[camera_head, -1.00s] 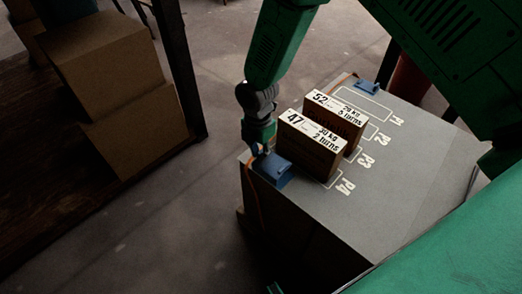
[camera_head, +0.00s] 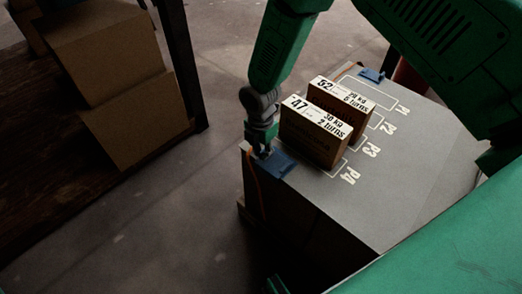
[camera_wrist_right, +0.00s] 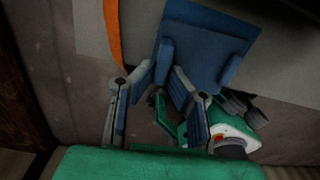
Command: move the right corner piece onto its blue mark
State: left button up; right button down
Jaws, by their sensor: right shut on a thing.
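My right gripper (camera_head: 262,150) is at the near left corner of the grey-topped load. It is shut on a blue corner piece (camera_head: 274,165). In the right wrist view the gripper (camera_wrist_right: 160,72) has its fingers around a narrow blue tab, and the wide blue body of the corner piece (camera_wrist_right: 208,42) lies beyond. The piece is at the load's top edge; I cannot tell whether it rests fully on it. A second blue corner piece (camera_head: 372,75) sits at the far edge. I cannot make out a blue mark. My left gripper is not in view.
An orange strap (camera_head: 256,188) hangs down the load's side below the held piece. Two labelled boxes, 47 (camera_head: 312,135) and 52 (camera_head: 340,105), stand on the grey top (camera_head: 400,185) among white outlines P1 to P4. Brown cartons (camera_head: 125,110) stand on a rack at left.

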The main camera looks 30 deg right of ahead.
jog(key=shift+d, duration=0.1)
jog(key=c, duration=1.5)
grip_release()
jog(key=shift+d+f, duration=0.1)
jog(key=shift+d, duration=0.05)
